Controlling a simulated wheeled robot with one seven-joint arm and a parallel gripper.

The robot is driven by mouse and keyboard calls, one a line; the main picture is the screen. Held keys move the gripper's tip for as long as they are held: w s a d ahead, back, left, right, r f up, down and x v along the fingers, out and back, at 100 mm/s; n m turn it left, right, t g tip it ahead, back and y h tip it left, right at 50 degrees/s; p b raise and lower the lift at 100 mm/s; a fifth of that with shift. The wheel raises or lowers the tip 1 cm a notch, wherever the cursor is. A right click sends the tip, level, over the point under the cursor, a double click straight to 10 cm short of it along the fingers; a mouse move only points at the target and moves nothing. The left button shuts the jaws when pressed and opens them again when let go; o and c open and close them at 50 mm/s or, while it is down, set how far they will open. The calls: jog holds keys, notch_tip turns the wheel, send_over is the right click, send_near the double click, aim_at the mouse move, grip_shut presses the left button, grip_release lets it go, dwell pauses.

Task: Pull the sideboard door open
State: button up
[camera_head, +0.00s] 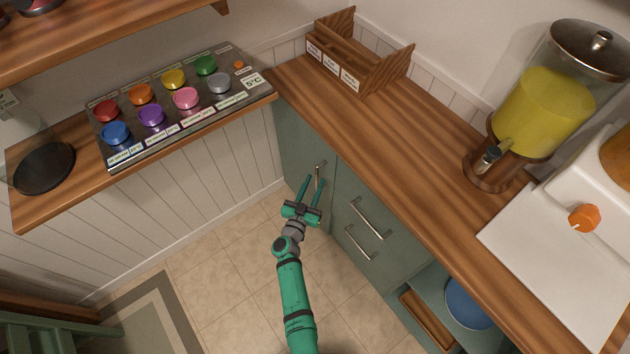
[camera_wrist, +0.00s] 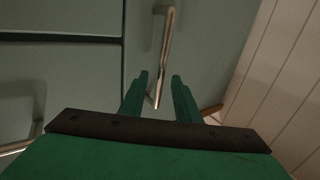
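The sideboard door (camera_head: 300,157) is a grey-green panel at the left end of the sideboard, and it looks shut. It also fills the upper middle of the wrist view (camera_wrist: 205,55). Its handle (camera_head: 319,175) is a metal bar, seen upright in the wrist view (camera_wrist: 165,55). My gripper (camera_head: 313,179) is green and open, its two fingers pointing at the door. In the wrist view the handle's lower end lies between the fingers (camera_wrist: 160,78). I cannot tell whether the fingers touch it.
Drawers with bar handles (camera_head: 370,217) sit right of the door, and an open shelf holds a blue plate (camera_head: 469,303). The wooden worktop (camera_head: 400,135) overhangs above. A white panelled wall (camera_head: 238,150) stands close on the left. The tiled floor (camera_head: 225,265) is clear.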

jog(key=shift+x, duration=0.85)
jog(key=shift+c, duration=0.3)
grip_shut()
